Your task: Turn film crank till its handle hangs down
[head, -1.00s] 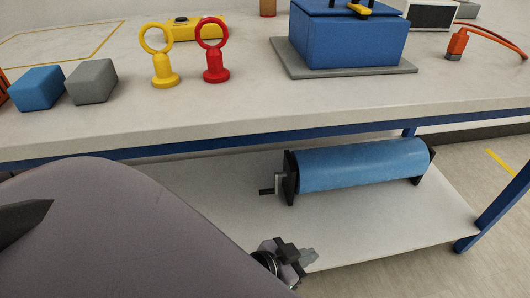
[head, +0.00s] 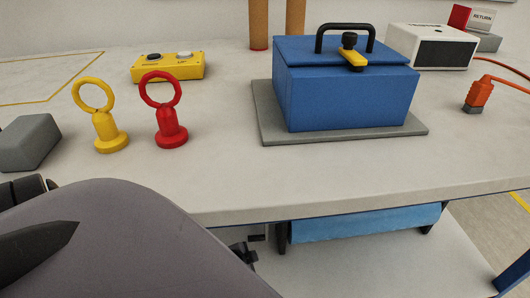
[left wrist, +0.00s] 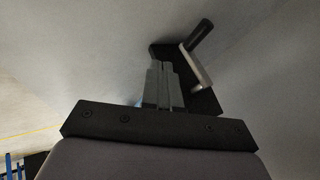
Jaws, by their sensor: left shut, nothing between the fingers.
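In the left wrist view the crank has a grey arm (left wrist: 197,68) with a black handle (left wrist: 201,33) at one end, beside a black bracket plate (left wrist: 207,102). My left gripper (left wrist: 159,66) is shut and empty, its fingers left of the crank arm. It also shows in the head view (head: 243,252), partly behind my arm. My right gripper is out of view.
Above, on the table (head: 220,190), stand a yellow ring post (head: 105,130), a red ring post (head: 171,127), a grey block (head: 28,143), a yellow button box (head: 168,66) and a blue box (head: 345,90) on a grey plate. The table edge overhangs the roll.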

